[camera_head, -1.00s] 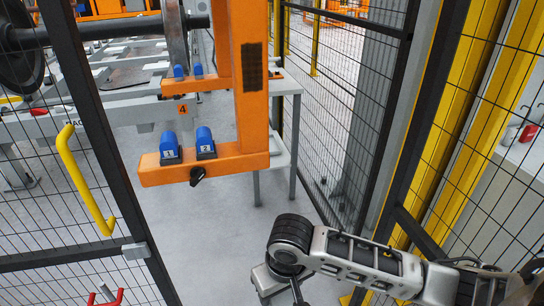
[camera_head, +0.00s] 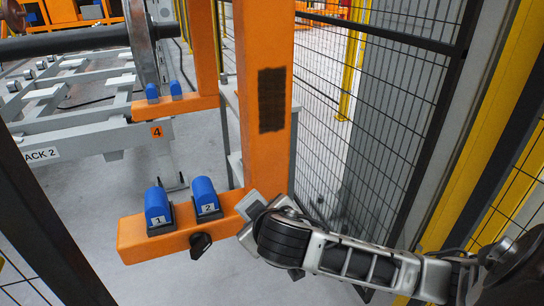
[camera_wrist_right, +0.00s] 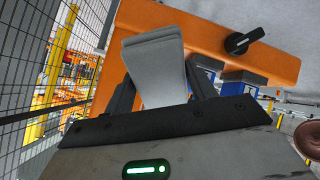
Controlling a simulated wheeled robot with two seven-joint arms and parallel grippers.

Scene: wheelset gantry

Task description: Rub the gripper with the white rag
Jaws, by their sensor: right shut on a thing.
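The gantry's orange gripper frame (camera_head: 262,150) has an upright post and a low foot. A dark patch (camera_head: 272,98) marks the post. Two blue blocks labelled 1 (camera_head: 157,208) and 2 (camera_head: 205,196) sit on the foot, with a black knob (camera_head: 200,245) on its front. My right gripper (camera_wrist_right: 160,88) is shut on the folded white rag (camera_wrist_right: 153,62), which sticks out beyond the fingers. In the wrist view the rag overlaps the orange foot; I cannot tell whether they touch. In the head view my right arm ends beside the foot's right end. My left gripper is out of view.
Mesh fencing (camera_head: 385,125) and yellow posts (camera_head: 480,130) stand close on the right. A dark gate post (camera_head: 45,235) crosses the lower left. A wheelset axle (camera_head: 65,42) and grey rack (camera_head: 75,125) lie behind on the left. Grey floor is open below the orange foot.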

